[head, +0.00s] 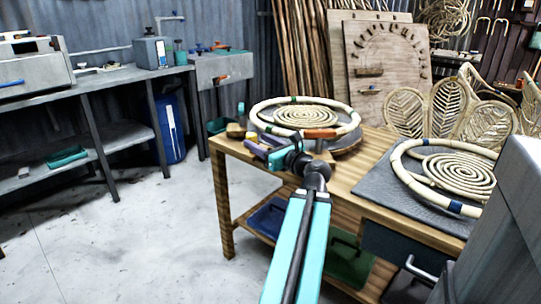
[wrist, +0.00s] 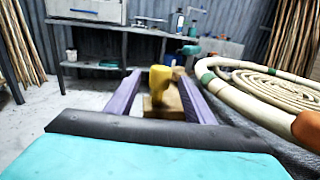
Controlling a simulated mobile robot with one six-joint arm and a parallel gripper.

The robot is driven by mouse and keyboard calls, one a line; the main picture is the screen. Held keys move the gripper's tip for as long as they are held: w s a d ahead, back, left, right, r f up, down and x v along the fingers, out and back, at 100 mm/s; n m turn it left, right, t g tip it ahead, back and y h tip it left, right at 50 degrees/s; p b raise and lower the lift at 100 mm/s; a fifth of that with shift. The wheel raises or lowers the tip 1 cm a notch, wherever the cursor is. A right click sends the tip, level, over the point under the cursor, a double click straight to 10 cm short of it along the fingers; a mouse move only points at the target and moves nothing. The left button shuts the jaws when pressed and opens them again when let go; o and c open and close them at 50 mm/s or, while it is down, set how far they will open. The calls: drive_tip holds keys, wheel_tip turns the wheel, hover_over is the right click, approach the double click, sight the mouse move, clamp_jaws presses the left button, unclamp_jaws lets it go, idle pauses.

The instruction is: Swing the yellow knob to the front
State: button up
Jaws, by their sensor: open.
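The yellow knob (wrist: 160,78) shows in the wrist view on a small wooden block (wrist: 166,104). In the head view a little of the knob (head: 251,135) shows near the left corner of the wooden workbench (head: 362,183). My gripper (head: 262,144) is low over that corner, with its purple fingers towards the knob. In the wrist view my gripper (wrist: 157,88) is open, and the knob appears in the gap between the fingers. I see no finger closed on it. I cannot tell whether the knob lies between the tips or just beyond them.
A rattan ring with a coil (head: 305,116) sits on a round stand right of my gripper, close by. Another rattan ring (head: 447,174) lies on a grey mat at the bench's right. A grey side bench (head: 98,79) stands back left. The floor at left is clear.

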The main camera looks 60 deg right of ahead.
drive_tip(key=shift+s+f+b, duration=0.15)
drive_tip(key=shift+s+b, duration=0.1)
drive_tip(key=shift+b, duration=0.3)
drive_tip(key=shift+s+a+b, duration=0.2)
drive_tip(key=shift+s+b, duration=0.1)
drive_tip(key=shift+b, duration=0.6)
drive_tip(key=shift+s+a+b, duration=0.2)
drive_tip(key=shift+s+b, duration=0.1)
drive_tip(key=shift+b, duration=0.6)
drive_tip(key=shift+s+a+b, duration=0.25)
drive_tip(key=shift+s+b, duration=0.35)
drive_tip(key=shift+b, duration=0.65)
drive_tip(key=shift+b+v, duration=1.05)
drive_tip(key=shift+v, duration=0.15)
drive_tip(key=shift+s, duration=0.1)
